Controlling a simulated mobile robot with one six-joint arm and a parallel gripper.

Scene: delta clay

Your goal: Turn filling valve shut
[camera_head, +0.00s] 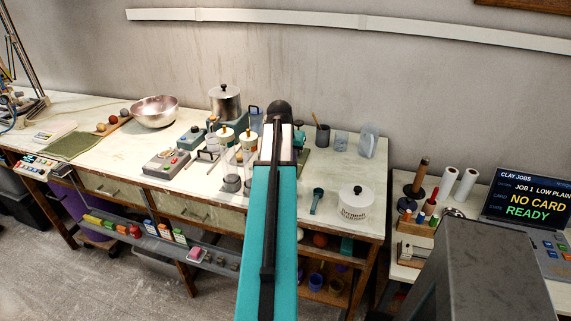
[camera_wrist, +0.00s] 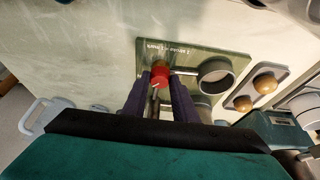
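The filling valve shows in the wrist view as a red knob (camera_wrist: 160,75) with a metal stem, on a green plate (camera_wrist: 206,62) with white lettering. A thin light mark shows on the knob. A metal pipe runs right from it to a grey ring-shaped cup (camera_wrist: 215,75). My gripper (camera_wrist: 159,84) has its two dark fingers apart, one on each side of the knob and stem. I cannot tell whether the fingertips touch the knob. In the head view my teal arm hides my gripper and the valve.
A tray (camera_wrist: 232,102) with round tan knobs lies right of the plate in the wrist view. On the workbench (camera_head: 130,150) stand a metal pot (camera_head: 225,102), a bowl (camera_head: 154,111) and a white lidded container (camera_head: 355,202). Clear bench lies left of the plate.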

